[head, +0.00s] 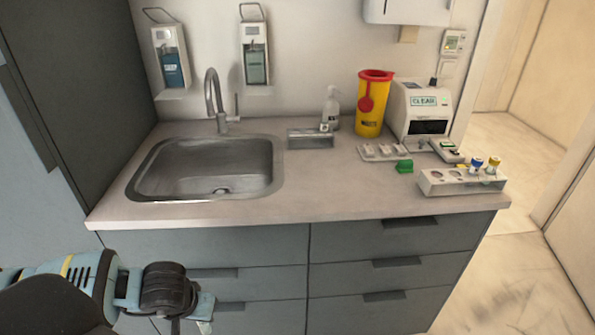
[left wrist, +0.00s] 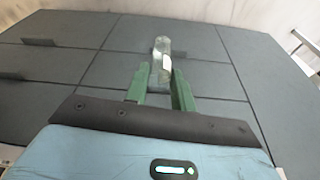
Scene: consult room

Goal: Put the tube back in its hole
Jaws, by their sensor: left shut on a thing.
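My left gripper (head: 203,308) is low at the left in the head view, in front of the drawers and below the counter top. In the left wrist view its green fingers (left wrist: 160,80) are shut on a clear glass tube (left wrist: 162,47), which sticks out beyond the fingertips. The white rack (head: 450,188) stands at the right front of the counter, far from the gripper. Open holes show in its left part; a blue-capped tube (head: 476,164) and a yellow-capped tube (head: 492,165) stand at its right end. My right gripper is not in view.
The counter (head: 330,195) has free room between the sink (head: 215,170) and the rack. A yellow sharps bin (head: 372,105) and a white device (head: 420,112) stand at the back.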

